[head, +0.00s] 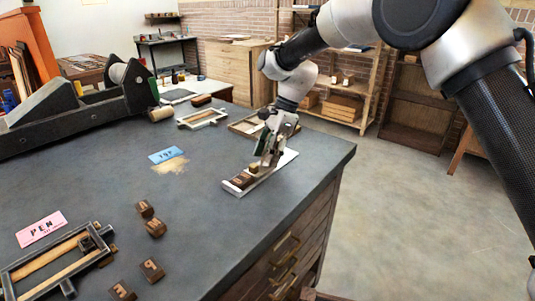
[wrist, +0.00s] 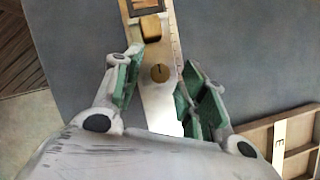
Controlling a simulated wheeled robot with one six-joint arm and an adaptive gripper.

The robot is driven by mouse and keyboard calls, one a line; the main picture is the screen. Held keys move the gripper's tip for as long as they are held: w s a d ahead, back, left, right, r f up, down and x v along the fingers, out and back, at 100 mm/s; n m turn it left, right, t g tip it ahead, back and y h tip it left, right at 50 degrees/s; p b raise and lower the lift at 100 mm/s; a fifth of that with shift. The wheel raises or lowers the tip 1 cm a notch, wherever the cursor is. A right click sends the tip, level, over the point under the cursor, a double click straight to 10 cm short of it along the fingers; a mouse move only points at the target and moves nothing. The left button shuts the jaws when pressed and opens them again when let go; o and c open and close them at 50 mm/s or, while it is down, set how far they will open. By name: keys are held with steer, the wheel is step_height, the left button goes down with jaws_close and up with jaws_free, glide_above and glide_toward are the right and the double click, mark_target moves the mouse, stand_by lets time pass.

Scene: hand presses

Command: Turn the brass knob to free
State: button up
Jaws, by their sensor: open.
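The brass knob (wrist: 160,73) shows in the wrist view as a small round disc with a short dark mark. It sits on a long narrow metal holder (wrist: 160,107), which lies near the right edge of the table in the head view (head: 290,156). My gripper (wrist: 162,62) is open, with one green-padded finger on each side of the holder and the knob between them. Gaps show between the pads and the knob. In the head view my gripper (head: 266,156) points down over the holder and hides the knob. A wooden block (wrist: 151,28) sits in the holder beyond the knob.
A pink PEN card (head: 41,229), a wooden frame (head: 28,262) and several letter blocks (head: 155,228) lie at the left front. A blue card (head: 168,154) lies mid-table. A dark press (head: 70,115) stands behind.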

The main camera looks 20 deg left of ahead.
jaws_close()
steer(key=n, duration=0.2)
steer(key=n+h, duration=0.1)
steer(key=shift+a+n+g, duration=0.2)
steer(key=shift+n+g, duration=0.2)
steer(key=n+h, duration=0.1)
steer(key=n, duration=0.1)
steer(key=n+h, duration=0.1)
steer(key=n, duration=0.1)
steer(key=shift+w+a+n+g, duration=0.15)
steer(key=shift+n+g, duration=0.15)
steer(key=shift+n, duration=0.1)
steer(key=n+h, duration=0.1)
steer(key=n, duration=0.3)
steer(key=shift+a+h, duration=0.2)
steer(key=shift+h, duration=0.2)
steer(key=shift+a+n+t+h, duration=0.1)
steer(key=shift+n+t+h, duration=0.3)
steer(key=shift+n, duration=0.95)
steer(key=shift+a+n+t+h, duration=0.1)
steer(key=shift+n+t+h, duration=0.25)
steer(key=shift+n, duration=1)
